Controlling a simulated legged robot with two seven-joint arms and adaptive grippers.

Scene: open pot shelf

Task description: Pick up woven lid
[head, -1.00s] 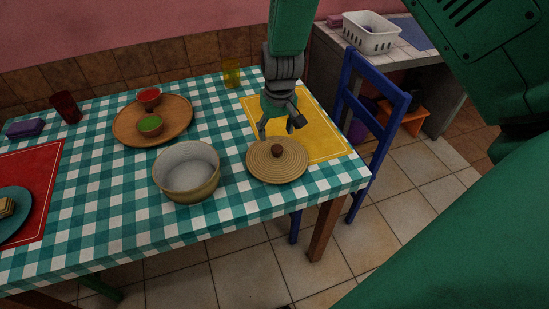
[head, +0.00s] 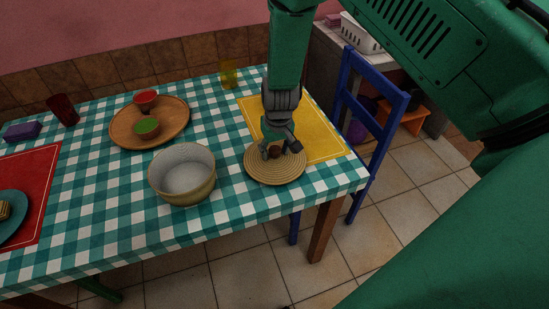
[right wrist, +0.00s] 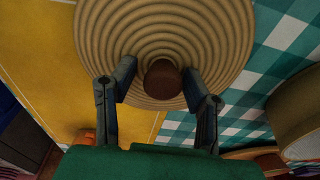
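The woven lid (head: 262,173) is a round tan disc with ridged rings and a brown knob. It lies on the checked tablecloth, partly over the yellow placemat, and it fills the upper part of the right wrist view (right wrist: 210,45). My right gripper (head: 281,152) is just over the lid's middle. In the right wrist view its open fingers (right wrist: 162,88) stand on either side of the brown knob (right wrist: 162,79), with a visible gap on both sides. My left gripper is not in view.
A beige pot (head: 184,188) stands open left of the lid. A wooden tray (head: 178,128) holds a red and a green bowl. A yellow cup (head: 229,73) is at the back. A blue chair (head: 377,122) stands beyond the table's right edge.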

